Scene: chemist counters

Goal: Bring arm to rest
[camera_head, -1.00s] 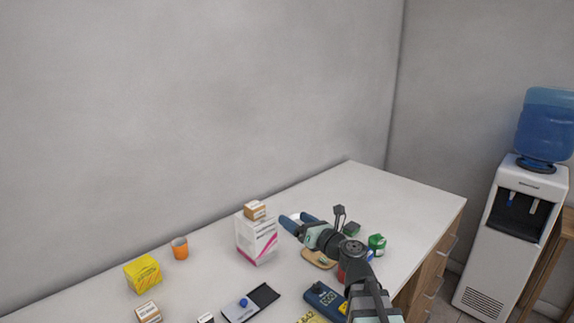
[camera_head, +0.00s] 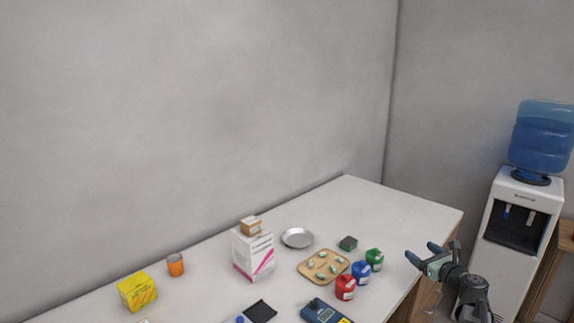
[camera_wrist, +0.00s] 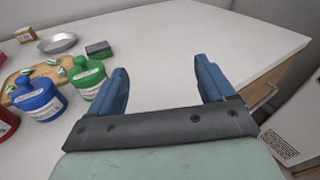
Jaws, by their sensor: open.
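My gripper (camera_head: 422,254) is open and empty, with two blue fingers spread apart. In the head view it is at the right end of the white counter (camera_head: 390,205), by the counter's right edge. In the wrist view the gripper (camera_wrist: 165,85) shows bare counter and the counter's edge between and beyond its fingers. The green bottle (camera_wrist: 88,75) appears just left of the left finger there, and a blue bottle (camera_wrist: 38,97) stands further left.
A red bottle (camera_head: 345,288), wooden pill board (camera_head: 312,271), metal dish (camera_head: 297,238) and dark green block (camera_head: 348,243) are on the counter. A white box (camera_head: 245,258) bears a small brown box (camera_head: 250,226). A water cooler (camera_head: 505,250) stands right. The counter's far right is clear.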

